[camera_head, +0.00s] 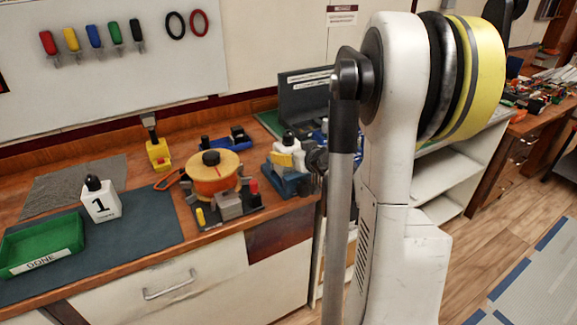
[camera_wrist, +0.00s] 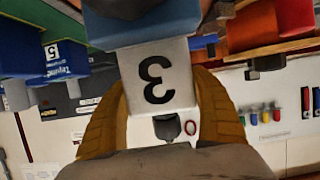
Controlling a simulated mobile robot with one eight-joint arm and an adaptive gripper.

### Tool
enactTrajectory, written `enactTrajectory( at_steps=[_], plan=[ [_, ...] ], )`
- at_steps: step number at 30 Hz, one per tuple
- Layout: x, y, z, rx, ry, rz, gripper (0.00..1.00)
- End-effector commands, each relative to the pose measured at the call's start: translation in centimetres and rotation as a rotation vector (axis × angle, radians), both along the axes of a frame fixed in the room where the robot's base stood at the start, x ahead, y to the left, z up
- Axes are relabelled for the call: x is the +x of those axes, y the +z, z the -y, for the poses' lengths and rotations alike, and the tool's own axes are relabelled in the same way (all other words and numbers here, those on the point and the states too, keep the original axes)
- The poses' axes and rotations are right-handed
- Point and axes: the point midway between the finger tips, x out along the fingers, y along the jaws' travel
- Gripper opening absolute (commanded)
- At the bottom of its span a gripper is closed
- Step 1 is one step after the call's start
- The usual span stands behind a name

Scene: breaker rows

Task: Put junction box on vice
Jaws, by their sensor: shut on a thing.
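The junction box in my gripper is white, marked 3, with a black knob; it fills the middle of the wrist view (camera_wrist: 158,85) upside down. My gripper (camera_wrist: 160,95) has its two yellow fingers shut on the box's sides. In the head view, my gripper (camera_head: 284,160) and the box (camera_head: 297,154) are right at the blue vice (camera_head: 290,186), near the bench's right end. The vice's blue part (camera_wrist: 155,28) meets the box's base edge in the wrist view. I cannot tell whether the box rests on it or is just above. My arm hides part of the vice.
Another white box marked 1 (camera_head: 101,204) stands on the dark mat beside a green DONE tray (camera_head: 43,245). An orange spool device (camera_head: 212,178) stands left of the vice. A yellow tool (camera_head: 158,154) and a blue item (camera_head: 232,142) are behind. A dark case (camera_head: 304,96) stands behind the vice.

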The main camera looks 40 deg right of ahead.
Motion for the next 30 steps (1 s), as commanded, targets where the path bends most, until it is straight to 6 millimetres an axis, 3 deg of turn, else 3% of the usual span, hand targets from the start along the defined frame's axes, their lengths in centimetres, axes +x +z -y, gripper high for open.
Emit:
enactTrajectory(
  at_steps=[1,4,15,16,18,30],
  plan=[
    [0.0,-1.3,0.0,0.000,0.000,0.000,0.28],
    [0.1,-2.4,0.0,0.000,0.000,0.001,0.28],
    [0.0,-2.6,0.0,0.000,0.000,0.001,0.28],
    [0.0,-2.7,0.0,0.000,0.000,0.000,0.71],
    [0.0,-2.5,0.0,0.000,0.000,0.000,0.92],
    [0.0,-1.9,0.0,0.000,0.000,0.000,0.92]
  ],
)
